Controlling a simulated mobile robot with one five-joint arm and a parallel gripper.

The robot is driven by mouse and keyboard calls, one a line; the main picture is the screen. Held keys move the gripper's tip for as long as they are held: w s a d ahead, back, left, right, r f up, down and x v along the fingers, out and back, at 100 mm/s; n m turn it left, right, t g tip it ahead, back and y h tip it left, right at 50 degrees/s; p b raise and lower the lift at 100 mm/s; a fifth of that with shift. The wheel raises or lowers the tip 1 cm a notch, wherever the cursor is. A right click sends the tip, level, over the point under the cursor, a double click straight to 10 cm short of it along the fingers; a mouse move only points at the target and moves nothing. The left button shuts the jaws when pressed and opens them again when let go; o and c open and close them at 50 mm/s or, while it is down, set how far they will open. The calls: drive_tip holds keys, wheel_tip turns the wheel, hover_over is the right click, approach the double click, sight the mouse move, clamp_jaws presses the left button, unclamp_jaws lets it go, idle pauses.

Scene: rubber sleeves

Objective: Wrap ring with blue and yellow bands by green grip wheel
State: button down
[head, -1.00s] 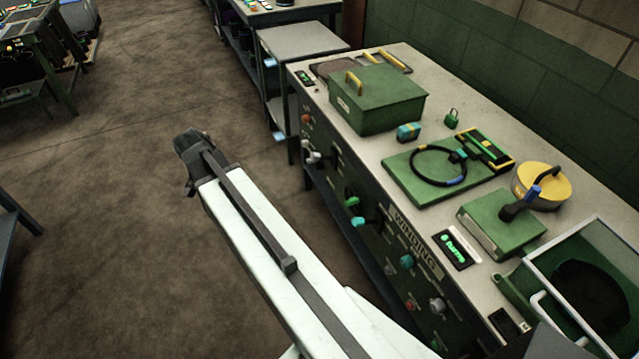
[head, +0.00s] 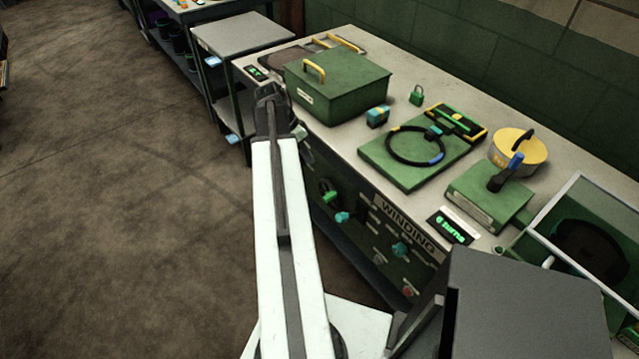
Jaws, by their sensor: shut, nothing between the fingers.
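A black ring (head: 391,150) with a blue band and a small yellow mark lies on a green board (head: 378,170) on the bench. My gripper (head: 272,92) is shut and empty, in front of the bench's far left part, close to the green box in the picture and apart from the ring.
A green lidded box (head: 337,88) with a yellow handle stands on the bench (head: 325,142). The floor at left is clear.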

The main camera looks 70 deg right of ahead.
drive_tip(key=b, duration=1)
approach(327, 197)
drive_tip(key=d+f, duration=0.4)
drive_tip(key=shift+s+a+f+b, duration=0.75)
drive_tip(key=shift+s+f+b, duration=0.25)
